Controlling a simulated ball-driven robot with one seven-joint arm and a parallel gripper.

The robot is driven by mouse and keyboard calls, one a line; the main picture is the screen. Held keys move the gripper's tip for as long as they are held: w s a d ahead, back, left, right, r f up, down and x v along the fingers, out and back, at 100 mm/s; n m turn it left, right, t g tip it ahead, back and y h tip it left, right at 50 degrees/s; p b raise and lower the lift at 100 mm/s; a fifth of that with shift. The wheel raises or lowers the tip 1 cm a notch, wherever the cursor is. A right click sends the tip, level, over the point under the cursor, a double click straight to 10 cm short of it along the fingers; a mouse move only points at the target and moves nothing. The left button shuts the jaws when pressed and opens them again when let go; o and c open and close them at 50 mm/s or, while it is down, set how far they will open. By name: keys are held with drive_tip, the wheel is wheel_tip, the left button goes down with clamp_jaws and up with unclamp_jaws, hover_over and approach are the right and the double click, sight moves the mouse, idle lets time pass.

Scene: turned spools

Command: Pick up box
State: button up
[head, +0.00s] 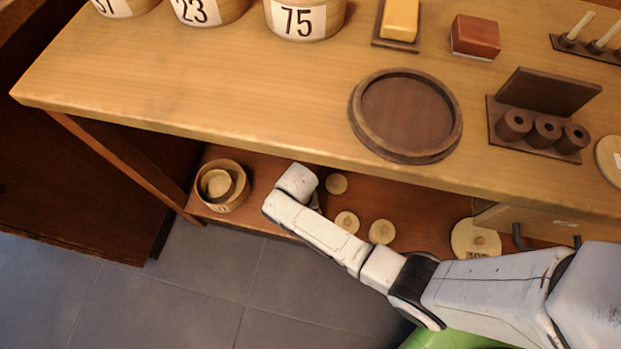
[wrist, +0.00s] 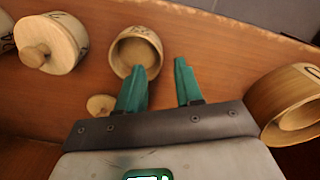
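Several round turned wooden boxes stand on the lower shelf. In the wrist view a small open box (wrist: 118,53) lies just beyond my gripper (wrist: 160,66), its hollow showing and a label on its far wall. My gripper's two teal fingers are apart with nothing between them. The left fingertip overlaps the box's near rim in the picture; I cannot tell if they touch. A larger box (wrist: 268,105) stands at the right, and a knobbed, lidded box (wrist: 62,45) at the left. In the head view my arm reaches under the tabletop and hides the gripper and small box.
The tabletop (head: 200,90) overhangs the shelf (head: 265,172). The shelf holds an open box (head: 237,202) with a smaller round piece inside, loose lids (head: 382,231) and a lidded piece (head: 472,250). On top are numbered boxes (head: 300,20), a round tray (head: 453,110) and a rack (head: 545,90).

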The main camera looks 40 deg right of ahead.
wheel_tip(320, 180, down, 5)
drive_tip(key=b, duration=0.3)
drive_tip(key=shift+f, duration=0.1)
drive_tip(key=shift+s, duration=0.1)
clamp_jaws()
